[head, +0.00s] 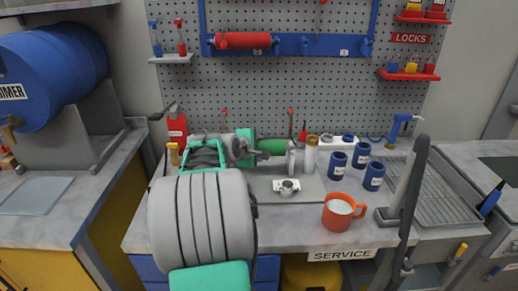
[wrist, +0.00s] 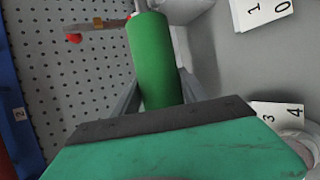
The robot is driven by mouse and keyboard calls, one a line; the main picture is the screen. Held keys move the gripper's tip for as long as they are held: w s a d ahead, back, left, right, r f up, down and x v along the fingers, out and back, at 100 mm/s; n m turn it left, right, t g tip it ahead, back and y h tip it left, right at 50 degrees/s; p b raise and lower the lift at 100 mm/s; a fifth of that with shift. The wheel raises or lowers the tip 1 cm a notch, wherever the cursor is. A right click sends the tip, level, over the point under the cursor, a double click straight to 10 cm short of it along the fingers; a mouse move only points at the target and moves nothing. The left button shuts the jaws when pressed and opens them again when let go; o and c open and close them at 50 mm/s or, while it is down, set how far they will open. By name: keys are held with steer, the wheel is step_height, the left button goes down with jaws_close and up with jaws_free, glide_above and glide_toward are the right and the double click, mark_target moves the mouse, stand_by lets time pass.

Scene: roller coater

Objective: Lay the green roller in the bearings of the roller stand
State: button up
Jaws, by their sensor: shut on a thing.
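The green roller (head: 272,147) is a plain green cylinder over the back of the bench. In the wrist view the roller (wrist: 152,55) extends away from my gripper (wrist: 160,98), whose grey fingers show on both sides of it and are shut on it. In the head view my large grey and teal arm hides most of the gripper. A blue rack (head: 325,46) on the pegboard carries a red roller (head: 243,41) at its left and has an empty stretch at its right. I cannot tell for sure whether this rack is the roller stand.
On the bench stand an orange mug (head: 341,211), several dark blue cans (head: 337,166), a white block with a round top (head: 287,188) and a tan-capped bottle (head: 310,154). A metal tray (head: 440,190) is at right. A red bottle (head: 177,130) stands behind my arm.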

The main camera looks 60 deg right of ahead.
steer(key=shift+f, duration=0.5)
stand_by(0.4)
steer(key=o, duration=1.3)
steer(key=shift+o, duration=0.3)
steer(key=shift+f+b, duration=0.1)
steer(key=shift+b, duration=0.2)
